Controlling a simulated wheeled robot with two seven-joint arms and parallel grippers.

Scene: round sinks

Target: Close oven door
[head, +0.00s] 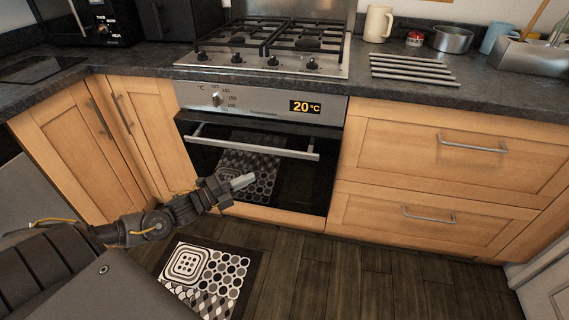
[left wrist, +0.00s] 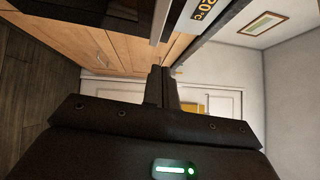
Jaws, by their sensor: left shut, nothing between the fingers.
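The oven door (head: 300,182) is dark glass with a straight silver handle (head: 250,142) across its upper part. It stands upright, or nearly so, under the control panel; I cannot tell whether a small gap remains at its top. The glass reflects the patterned mat. My left gripper (head: 243,181) is shut and empty, in front of the glass and below the handle. Whether it touches the glass is unclear. In the left wrist view, the shut fingers (left wrist: 161,88) point away from the camera, and the silver handle (left wrist: 160,18) shows above them. My right gripper is not in view.
The control panel (head: 255,101) reads 20°C, below a gas hob (head: 275,45). Wooden drawers (head: 440,155) stand at the right and wooden cabinets (head: 85,140) at the left. A patterned mat (head: 207,275) lies on the floor. The dark floor at the right is clear.

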